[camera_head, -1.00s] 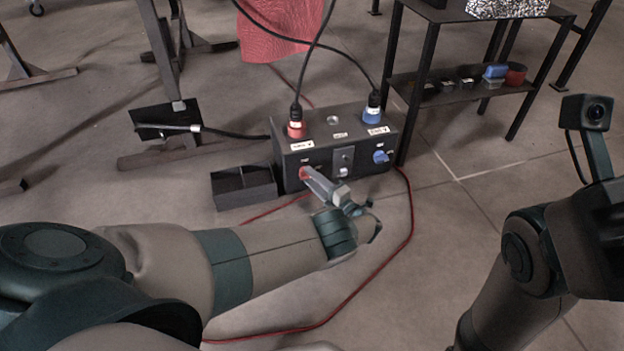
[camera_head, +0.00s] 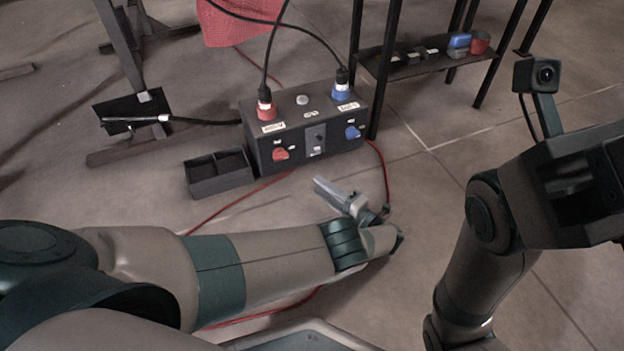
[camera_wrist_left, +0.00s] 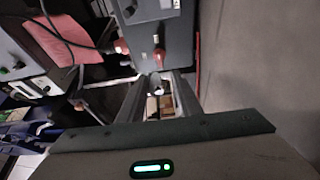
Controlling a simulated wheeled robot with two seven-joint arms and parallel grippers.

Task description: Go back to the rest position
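My left gripper (camera_head: 322,185) hangs in front of the black control box (camera_head: 335,143), apart from it, with nothing between its fingers. In the left wrist view its two fingers (camera_wrist_left: 160,76) stand apart with a gap between them. The box front carries a red knob (camera_head: 281,155) at left and a blue knob (camera_head: 352,132) at right. A red plug (camera_head: 265,110) and a blue plug (camera_head: 341,90) sit on top with black cables. My right arm is at the right of the head view, with its wrist camera raised; its fingers do not show.
An open black two-part bin (camera_head: 218,180) stands left of the box. A dark shelf rack (camera_head: 385,75) with small parts stands behind at right. A red cable (camera_head: 383,165) runs over the floor. A black plate with a metal rod (camera_head: 135,117) is at left.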

